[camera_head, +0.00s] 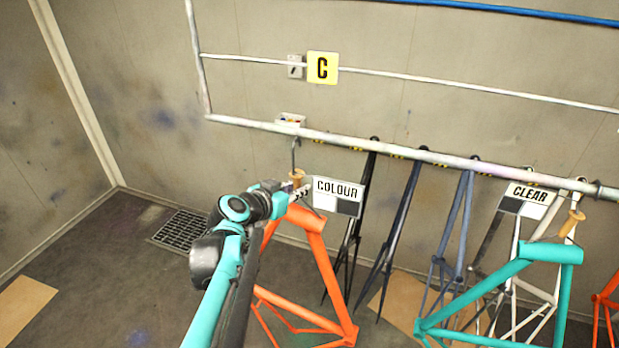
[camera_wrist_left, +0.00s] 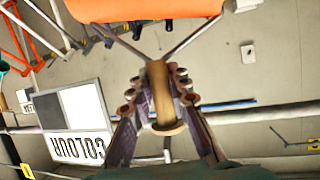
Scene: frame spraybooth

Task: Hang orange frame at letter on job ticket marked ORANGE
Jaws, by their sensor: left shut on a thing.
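The orange frame (camera_head: 322,262) hangs below my left gripper (camera_head: 300,191) in the head view. My left gripper is shut on the wooden handle (camera_wrist_left: 160,92) of its hanger, and the orange tube (camera_wrist_left: 145,9) shows at the top of the left wrist view. A dark hook (camera_head: 294,155) rises from the handle to the lower rail (camera_head: 255,124); I cannot tell whether it bears on the rail. A yellow plate with letter C (camera_head: 323,68) is above, on the upper rail. No ticket marked ORANGE can be read. My right gripper is out of view.
A COLOUR sign (camera_head: 338,191) is just right of my gripper, and a CLEAR sign (camera_head: 528,199) is farther right. Several dark and grey frames hang along the rail. A teal frame (camera_head: 546,252) is at the right front. The floor grate (camera_head: 183,229) lies left.

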